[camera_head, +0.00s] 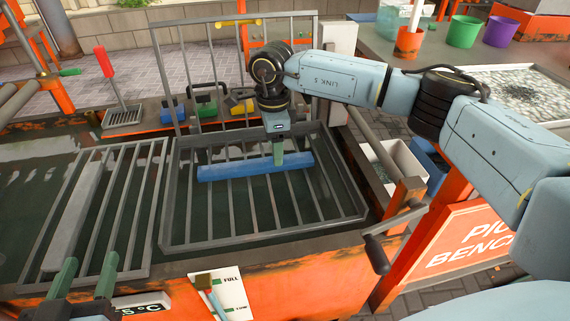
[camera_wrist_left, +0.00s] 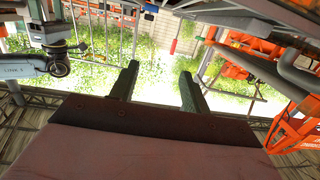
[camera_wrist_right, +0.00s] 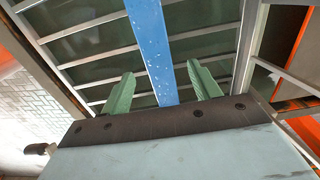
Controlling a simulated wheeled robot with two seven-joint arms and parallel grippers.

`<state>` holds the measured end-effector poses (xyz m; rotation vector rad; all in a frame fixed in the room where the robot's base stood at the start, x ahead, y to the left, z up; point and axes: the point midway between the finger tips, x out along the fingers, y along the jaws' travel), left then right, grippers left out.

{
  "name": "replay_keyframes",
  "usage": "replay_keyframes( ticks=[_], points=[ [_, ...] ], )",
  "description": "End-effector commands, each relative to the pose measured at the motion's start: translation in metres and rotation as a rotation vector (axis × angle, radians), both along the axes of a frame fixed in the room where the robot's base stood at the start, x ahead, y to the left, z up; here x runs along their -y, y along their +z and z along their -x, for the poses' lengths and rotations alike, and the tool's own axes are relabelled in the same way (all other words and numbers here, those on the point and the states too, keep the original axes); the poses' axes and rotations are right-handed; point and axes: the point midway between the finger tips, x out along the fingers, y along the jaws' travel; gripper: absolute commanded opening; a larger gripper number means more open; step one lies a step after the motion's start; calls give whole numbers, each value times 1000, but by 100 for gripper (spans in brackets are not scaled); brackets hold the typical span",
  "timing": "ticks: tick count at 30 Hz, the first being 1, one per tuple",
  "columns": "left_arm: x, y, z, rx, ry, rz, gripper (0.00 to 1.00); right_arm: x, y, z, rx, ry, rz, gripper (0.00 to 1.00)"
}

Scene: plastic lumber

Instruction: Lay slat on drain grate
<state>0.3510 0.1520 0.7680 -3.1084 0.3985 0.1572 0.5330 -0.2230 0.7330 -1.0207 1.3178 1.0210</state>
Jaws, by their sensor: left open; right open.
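A blue slat (camera_head: 230,171) lies across the bars of a grey wire basket (camera_head: 168,225) over dark water. In the right wrist view the blue slat (camera_wrist_right: 150,45) runs between my right gripper's (camera_wrist_right: 162,85) two open green fingers, with a gap on each side. A grey slat (camera_head: 76,215) lies lengthwise on a flat barred grate (camera_head: 133,210) at the left. My left gripper (camera_head: 87,268) is open and empty at the near edge of that grate. The left wrist view shows nothing between its fingers (camera_wrist_left: 156,78).
The basket's raised barred panel (camera_head: 283,24) stands behind it. A small grate (camera_head: 124,117) with a red-handled tool (camera_head: 104,62) sits on the back ledge beside blue, green and yellow items. A white bin (camera_head: 395,160) and a crank handle (camera_head: 378,255) are at the right.

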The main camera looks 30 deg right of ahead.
Motion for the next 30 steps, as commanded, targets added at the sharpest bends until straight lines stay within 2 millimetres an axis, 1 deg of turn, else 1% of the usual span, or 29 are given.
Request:
replay_keyframes(
  ticks=[1,9,12,17,24,25,26,30],
  points=[
    [2,6,-1,46,-4,15,47,0,-6,1,0,0,1,62],
    [9,48,2,298,-21,91,47,-1,-27,3,-2,-1,1,62],
    [10,61,5,370,-26,115,47,-1,-33,3,-1,0,1,62],
    [11,72,8,431,-30,134,47,-1,-37,2,0,0,0,62],
    [11,73,9,438,-30,136,47,-1,-37,2,0,0,0,62],
    [11,73,9,438,-30,136,47,-1,-37,2,0,0,0,60],
    [11,73,9,438,-30,136,47,-1,-37,2,0,0,0,57],
    [11,73,9,437,-30,136,47,-1,-37,3,0,0,0,38]
  ],
)
